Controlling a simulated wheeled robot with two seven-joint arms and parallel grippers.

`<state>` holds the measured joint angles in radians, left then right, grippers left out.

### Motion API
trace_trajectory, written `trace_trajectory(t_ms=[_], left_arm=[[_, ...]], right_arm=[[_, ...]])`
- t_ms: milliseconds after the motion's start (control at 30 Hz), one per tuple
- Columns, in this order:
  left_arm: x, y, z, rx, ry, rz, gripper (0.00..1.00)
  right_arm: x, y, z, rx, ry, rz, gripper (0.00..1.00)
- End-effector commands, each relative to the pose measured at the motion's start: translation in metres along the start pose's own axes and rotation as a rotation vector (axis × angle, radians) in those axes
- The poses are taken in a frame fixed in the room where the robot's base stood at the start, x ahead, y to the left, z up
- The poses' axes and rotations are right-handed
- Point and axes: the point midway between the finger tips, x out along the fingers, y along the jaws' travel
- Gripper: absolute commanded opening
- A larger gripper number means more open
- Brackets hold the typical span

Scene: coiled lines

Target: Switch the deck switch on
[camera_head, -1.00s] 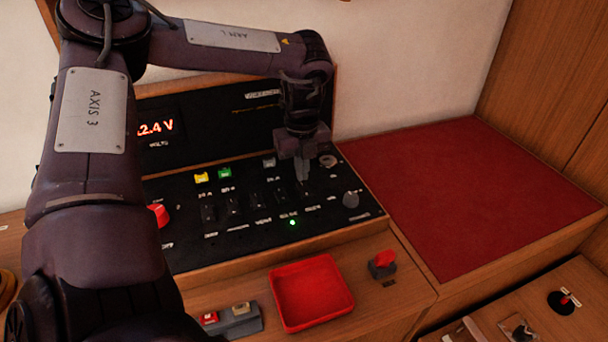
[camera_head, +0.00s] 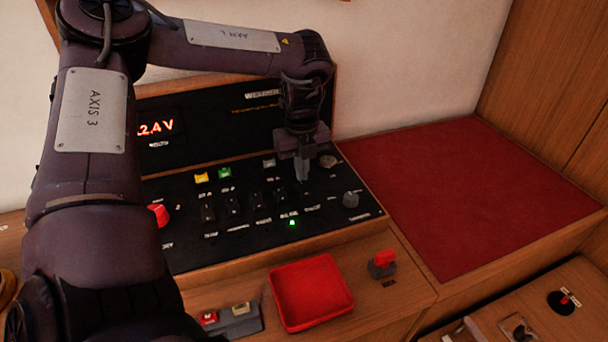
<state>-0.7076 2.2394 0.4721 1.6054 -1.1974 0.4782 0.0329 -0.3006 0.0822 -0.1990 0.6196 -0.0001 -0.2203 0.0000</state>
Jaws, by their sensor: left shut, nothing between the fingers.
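The black switch panel (camera_head: 262,232) lies sloped on the wooden console, with a row of several black rocker switches across it. The labels are too blurred for me to tell which is the deck switch. A green light (camera_head: 292,222) glows below one switch (camera_head: 279,195) toward the right of the row. My left gripper (camera_head: 302,172) is shut and empty, pointing down over the right end of the row. Its fingertips are at or just above the panel there and hide what is behind them; I cannot tell whether they touch. My right gripper is not in view.
A red knob (camera_head: 158,215) is at the panel's left and a grey knob (camera_head: 350,199) at its right. A red tray (camera_head: 311,293) and a red-topped switch (camera_head: 384,262) sit on the front ledge. The red mat (camera_head: 470,190) on the right is clear.

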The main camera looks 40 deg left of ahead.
Motion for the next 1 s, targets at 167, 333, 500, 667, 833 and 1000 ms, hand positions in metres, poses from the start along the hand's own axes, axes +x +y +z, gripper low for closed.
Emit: trace_trajectory(t_ms=[167,333,500,667,833,1000], left_arm=[[0.0,0.0,0.0,0.0,0.0,0.0,0.0],[0.0001,0.0,0.0,0.0,0.0,0.0,0.0],[0.0016,0.0,0.0,0.0,0.0,0.0,0.0],[0.0042,0.0,0.0,0.0,0.0,0.0,0.0],[0.0068,0.0001,0.0,0.0,0.0,0.0,0.0],[0.0093,0.0001,-0.0001,0.0,0.0,0.0,0.0]], right_arm=[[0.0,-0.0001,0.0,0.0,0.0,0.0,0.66],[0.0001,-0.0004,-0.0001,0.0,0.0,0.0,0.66],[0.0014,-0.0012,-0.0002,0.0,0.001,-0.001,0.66],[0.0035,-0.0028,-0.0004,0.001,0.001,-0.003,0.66],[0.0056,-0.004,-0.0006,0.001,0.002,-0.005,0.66],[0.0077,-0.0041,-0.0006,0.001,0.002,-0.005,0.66]])
